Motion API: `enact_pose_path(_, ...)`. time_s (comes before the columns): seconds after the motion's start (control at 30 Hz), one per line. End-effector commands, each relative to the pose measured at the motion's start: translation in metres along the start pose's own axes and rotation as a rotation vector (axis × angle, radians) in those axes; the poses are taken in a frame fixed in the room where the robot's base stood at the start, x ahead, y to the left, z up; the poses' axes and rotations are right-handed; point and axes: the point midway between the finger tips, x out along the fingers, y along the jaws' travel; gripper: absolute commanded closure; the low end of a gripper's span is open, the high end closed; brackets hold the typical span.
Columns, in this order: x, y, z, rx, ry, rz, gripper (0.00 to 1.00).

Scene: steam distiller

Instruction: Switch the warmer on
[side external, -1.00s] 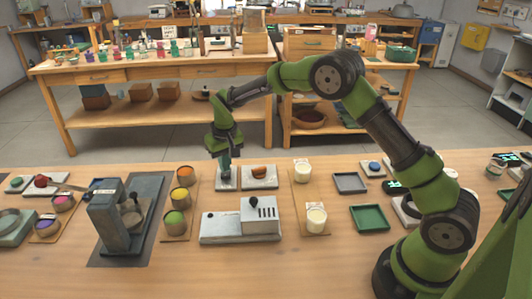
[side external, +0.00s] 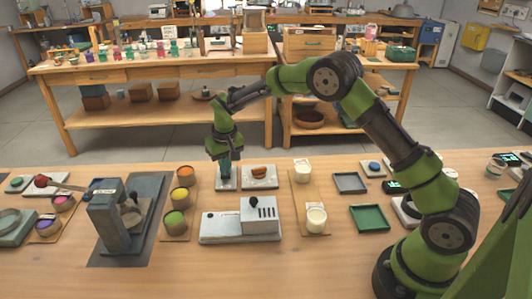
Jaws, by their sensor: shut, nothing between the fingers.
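My gripper (side external: 225,177) points straight down at the far side of the near table, with its fingers together. Its tips are at a small pale plate (side external: 226,187); I cannot tell whether they touch it. Just right of it is a pale slab (side external: 259,183) with an orange-brown round piece (side external: 259,171) on top. In front stands a pale grey unit (side external: 260,226) with a flat left part, a raised right box, a black knob (side external: 254,202) and dark slots. No part is clearly labelled as the warmer, and its switch cannot be made out.
Cups of coloured powder (side external: 176,219) stand on a board at left, beside a dark grey press (side external: 108,220). White candle-like cups (side external: 316,219) stand at right, near a green tray (side external: 369,218) and a grey tray (side external: 349,182). The front table edge is clear.

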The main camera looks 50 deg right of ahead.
Motion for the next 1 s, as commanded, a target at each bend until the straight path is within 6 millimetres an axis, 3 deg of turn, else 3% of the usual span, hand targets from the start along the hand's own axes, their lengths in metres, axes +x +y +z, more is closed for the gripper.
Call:
enact_pose_path(0.63,0.009,0.0,0.001,0.0,0.0,0.0,1.0)
enact_pose_path(1.0,-0.017,0.0,-0.003,0.0,0.002,-0.001,1.0)
